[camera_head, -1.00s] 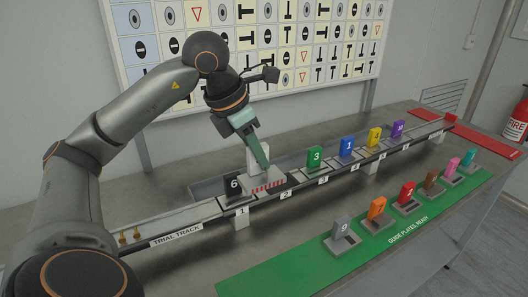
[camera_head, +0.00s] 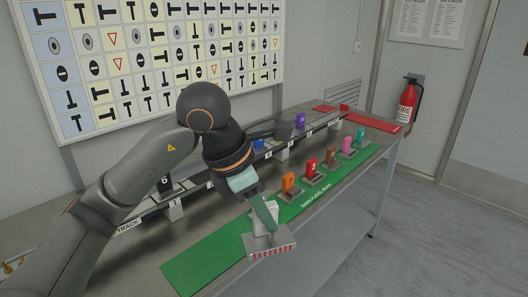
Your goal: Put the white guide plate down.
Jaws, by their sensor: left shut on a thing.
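My left gripper (camera_head: 270,208) is shut on the upright handle of the white guide plate (camera_head: 264,222). The plate's wide base has a red-striped front edge and shows below the fingers, roughly level. It overlaps the front edge of the green mat (camera_head: 205,262) in the head view. It looks held above the mat and bench edge, but the exact gap cannot be told. My right gripper is not in view.
An orange plate (camera_head: 288,183), a red plate (camera_head: 311,170), a brown plate (camera_head: 331,155), a pink plate (camera_head: 347,144) and a teal plate (camera_head: 361,135) stand along the mat. The mat's left part is bare. My arm hides part of the track behind.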

